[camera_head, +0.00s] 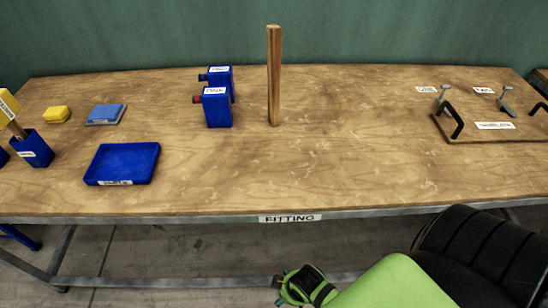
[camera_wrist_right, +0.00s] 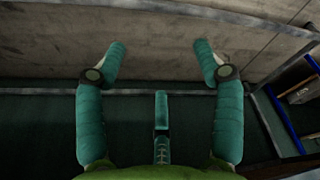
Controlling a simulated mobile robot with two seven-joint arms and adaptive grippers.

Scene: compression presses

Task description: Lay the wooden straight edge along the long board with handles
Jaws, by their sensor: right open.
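The wooden straight edge (camera_head: 274,80) stands upright on the bench, a little right of the blue boxes. The long board with handles (camera_head: 470,135) lies flat at the bench's right side; black handles (camera_head: 452,119) rise from it, and it carries a white label. My right gripper (camera_head: 292,284) is below and in front of the bench edge, away from both. My left gripper is not in view.
Two blue boxes (camera_head: 218,108) stand left of the straight edge. A blue tray (camera_head: 124,163), a yellow block (camera_head: 57,114), a blue pad (camera_head: 106,114) and a blue holder (camera_head: 33,149) are further left. Grey tools (camera_head: 506,101) are by the board. The bench middle is clear.

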